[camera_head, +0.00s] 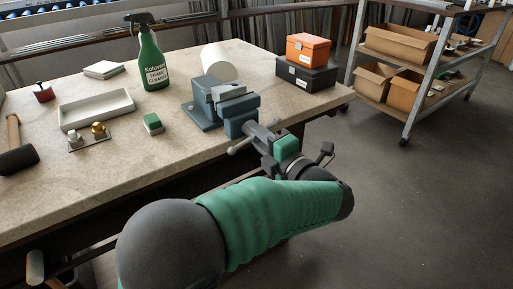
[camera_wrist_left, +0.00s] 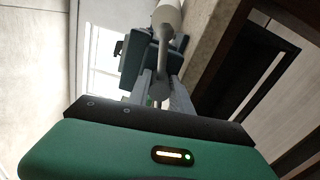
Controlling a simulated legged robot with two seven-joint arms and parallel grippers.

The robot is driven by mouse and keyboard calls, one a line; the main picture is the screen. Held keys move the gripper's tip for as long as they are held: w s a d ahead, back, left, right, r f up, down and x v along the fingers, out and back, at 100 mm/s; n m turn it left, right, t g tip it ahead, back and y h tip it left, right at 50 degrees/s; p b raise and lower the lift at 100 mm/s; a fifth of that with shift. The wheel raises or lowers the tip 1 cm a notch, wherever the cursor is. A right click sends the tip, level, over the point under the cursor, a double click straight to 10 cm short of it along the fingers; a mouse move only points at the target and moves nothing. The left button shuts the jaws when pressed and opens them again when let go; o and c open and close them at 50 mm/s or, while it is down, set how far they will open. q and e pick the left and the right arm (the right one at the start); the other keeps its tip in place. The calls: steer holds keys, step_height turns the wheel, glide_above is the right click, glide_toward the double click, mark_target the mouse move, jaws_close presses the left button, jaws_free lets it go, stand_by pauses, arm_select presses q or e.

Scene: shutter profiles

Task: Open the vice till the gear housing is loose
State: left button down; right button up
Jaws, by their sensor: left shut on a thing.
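The blue-grey vice (camera_head: 202,115) is fixed near the front edge of the workbench. A lighter grey piece (camera_head: 228,91) shows at its jaws; I cannot tell whether this is the gear housing or how tightly it is held. The vice's bar handle (camera_head: 240,146) sticks out in front of the bench edge, with a round end. My left gripper (camera_head: 267,136) is shut on the handle. In the left wrist view the handle (camera_wrist_left: 164,55) runs up between the fingers, with the vice (camera_wrist_left: 138,62) beside it. My right gripper is in neither view.
On the workbench (camera_head: 185,150) are a green spray bottle (camera_head: 152,62), a white roll (camera_head: 222,62), an orange box (camera_head: 307,48) on a black case (camera_head: 307,74), a shallow tray (camera_head: 97,109), a green-topped block (camera_head: 153,124) and a mallet (camera_head: 18,158). Floor (camera_head: 420,190) at right is clear.

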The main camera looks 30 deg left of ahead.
arm_select(q)
steer(key=n+b, duration=0.3)
steer(key=b, duration=0.1)
steer(key=f+n+b, duration=0.1)
steer(key=n+b, duration=0.2)
steer(key=b, duration=0.1)
steer(key=shift+b, duration=0.3)
steer(key=shift+r+n+b, duration=0.25)
steer(key=shift+n+b, duration=0.55)
steer(key=shift+b, duration=0.05)
stand_by(0.3)
steer(key=c, duration=1.2)
jaws_free()
steer(key=shift+o, duration=0.2)
steer(key=shift+a+r, duration=0.1)
steer(key=shift+r, duration=0.05)
